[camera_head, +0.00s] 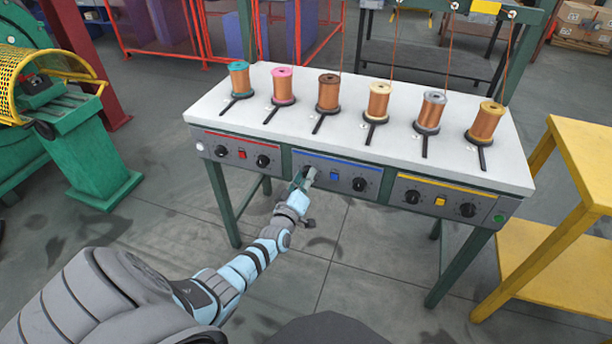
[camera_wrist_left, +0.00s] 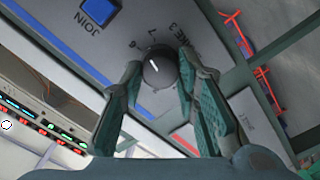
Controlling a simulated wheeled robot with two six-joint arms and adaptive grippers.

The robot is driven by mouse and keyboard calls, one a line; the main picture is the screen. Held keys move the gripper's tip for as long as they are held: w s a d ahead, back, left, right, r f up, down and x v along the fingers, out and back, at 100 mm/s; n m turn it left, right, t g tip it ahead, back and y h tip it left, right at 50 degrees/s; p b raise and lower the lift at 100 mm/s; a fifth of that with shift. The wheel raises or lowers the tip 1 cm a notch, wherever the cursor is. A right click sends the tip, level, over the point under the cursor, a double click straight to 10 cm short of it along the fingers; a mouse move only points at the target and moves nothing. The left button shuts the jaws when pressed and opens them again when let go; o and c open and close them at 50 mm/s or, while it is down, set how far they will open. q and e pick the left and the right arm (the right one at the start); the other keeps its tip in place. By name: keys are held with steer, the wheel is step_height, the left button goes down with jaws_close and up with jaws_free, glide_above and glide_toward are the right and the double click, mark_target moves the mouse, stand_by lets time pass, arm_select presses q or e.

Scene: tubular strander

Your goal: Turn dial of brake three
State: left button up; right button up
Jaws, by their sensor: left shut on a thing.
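My right gripper is not in view.
A blue JOIN button (camera_wrist_left: 101,11) is close to the dial, and another black dial (camera_head: 359,184) sits farther right. Several copper spools stand on the white tabletop (camera_head: 300,125). A yellow table (camera_head: 560,260) stands at the right. Green machinery (camera_head: 90,150) stands at the left.

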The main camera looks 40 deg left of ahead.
arm_select(q)
steer(key=m+p, duration=0.1)
steer(key=m, duration=0.2)
steer(key=shift+m, duration=0.3)
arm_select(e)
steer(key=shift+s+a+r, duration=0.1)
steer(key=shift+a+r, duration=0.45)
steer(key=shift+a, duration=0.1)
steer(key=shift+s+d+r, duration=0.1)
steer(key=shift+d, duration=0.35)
arm_select(q)
steer(key=o, duration=1.2)
steer(key=shift+c, duration=0.2)
steer(key=v, duration=1.2)
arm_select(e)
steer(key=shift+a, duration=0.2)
